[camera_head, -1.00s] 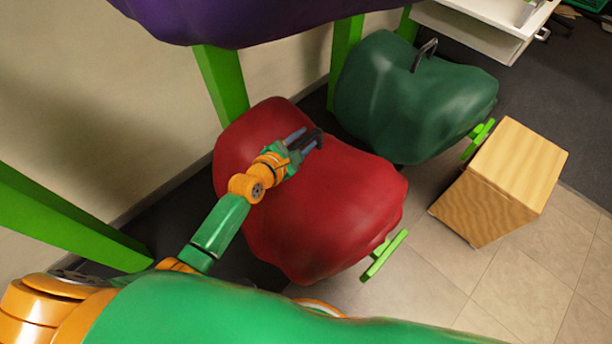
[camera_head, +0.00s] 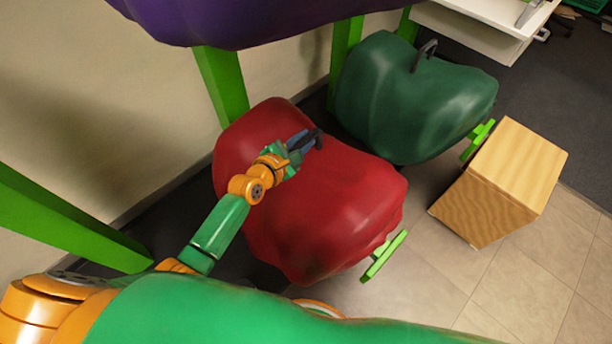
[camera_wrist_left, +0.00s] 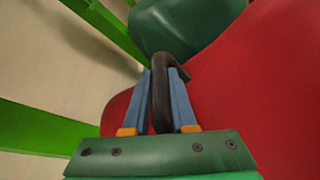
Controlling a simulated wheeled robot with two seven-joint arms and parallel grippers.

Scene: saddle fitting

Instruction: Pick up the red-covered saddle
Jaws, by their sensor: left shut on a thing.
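The red-covered saddle (camera_head: 330,205) rests on a green rack at the middle of the head view. It also fills the right of the left wrist view (camera_wrist_left: 265,90). A dark handle (camera_head: 316,137) stands up from its top; the handle shows between the fingers in the left wrist view (camera_wrist_left: 161,90). My left gripper (camera_head: 303,142) is at the handle, its blue fingers (camera_wrist_left: 160,98) on either side of it, shut on it. The saddle still sits low at its place on the rack. My right gripper is not in view.
A green-covered saddle (camera_head: 410,100) with its own handle is just behind to the right. A purple-covered saddle (camera_head: 240,15) hangs above. Green rack posts (camera_head: 221,88) stand by the wall. A wooden box (camera_head: 500,180) stands on the floor at right, near a white drawer unit (camera_head: 480,32).

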